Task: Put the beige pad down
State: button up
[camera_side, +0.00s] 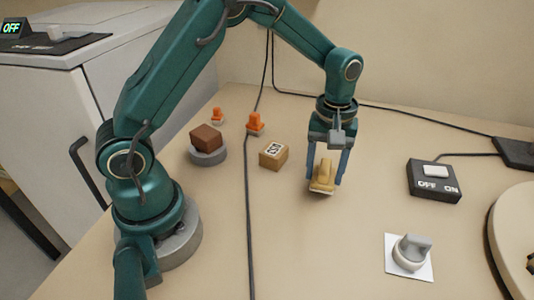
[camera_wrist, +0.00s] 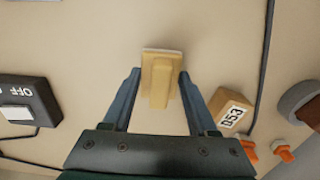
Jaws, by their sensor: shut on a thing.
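The beige pad (camera_side: 322,178) is a small tan block with a raised grip and a pale underside. It is between the two blue fingers of my gripper (camera_side: 327,172), which is shut on it. In the side view it is at or just above the bench, right of the centre; I cannot tell whether it touches. In the wrist view the pad (camera_wrist: 161,75) shows at the top centre, upright between the fingertips of my gripper (camera_wrist: 159,88).
A cardboard box marked 053 (camera_side: 273,156) stands left of the pad. A red-brown block (camera_side: 206,138) sits on a grey round base (camera_side: 208,155). Two orange pieces (camera_side: 255,123) stand behind. A switch box (camera_side: 434,181) and a knob on a white plate (camera_side: 411,253) are to the right. Black cables cross the bench.

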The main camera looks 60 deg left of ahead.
jog(key=shift+f, duration=1.15)
jog(key=o, duration=1.4)
jog(key=shift+f, duration=0.15)
jog(key=shift+c, duration=0.2)
